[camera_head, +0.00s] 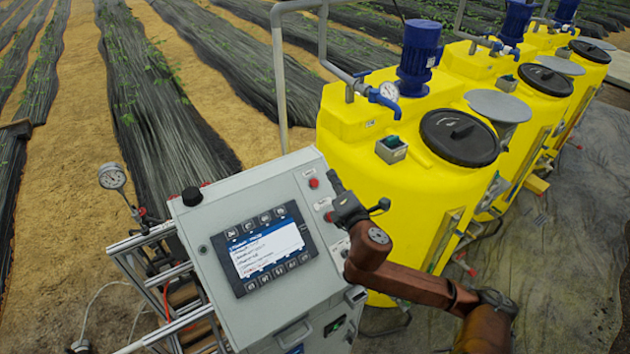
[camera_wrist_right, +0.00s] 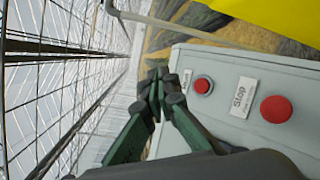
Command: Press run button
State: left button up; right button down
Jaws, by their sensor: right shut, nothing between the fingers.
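The grey control cabinet (camera_head: 235,215) has a column of controls along its right side. A small red button (camera_head: 314,183) is at the top, and it also shows in the right wrist view (camera_wrist_right: 203,85). A larger red button beside a "Stop" label (camera_wrist_right: 242,98) shows in the right wrist view (camera_wrist_right: 275,109), and partly in the head view (camera_head: 328,216). A lower white label (camera_head: 339,246) is beside my right gripper; its text is too small to read. I cannot make out a run button. My right gripper (camera_head: 333,179) is shut and empty, its fingertips near the upper red button. My left gripper is out of view.
The cabinet's screen (camera_head: 264,249) is lit, with keys above and below. A black knob (camera_head: 192,196) stands on its top left corner. A pressure gauge (camera_head: 112,177) is at the left. Yellow tanks (camera_head: 360,150) with blue motors stand close behind the gripper.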

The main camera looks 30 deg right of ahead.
aim_at(314, 183)
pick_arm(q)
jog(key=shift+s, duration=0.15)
pick_arm(e)
jog(key=shift+a, duration=0.1)
jog(key=w+f+b, duration=0.4)
jog(key=f+b, duration=0.1)
jog(key=shift+w+a+f, duration=0.1)
jog(key=shift+w+a, duration=0.15)
pick_arm(q)
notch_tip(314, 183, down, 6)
jog(key=b, duration=0.1)
pick_arm(e)
jog(key=shift+w+f, duration=0.7)
jog(key=shift+w, duration=0.1)
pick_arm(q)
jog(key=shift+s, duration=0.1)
pick_arm(e)
jog(key=shift+w+a+f, duration=0.1)
jog(key=shift+f, duration=0.05)
jog(key=shift+w+f, duration=0.1)
jog(key=shift+w, duration=0.05)
dwell(0.3)
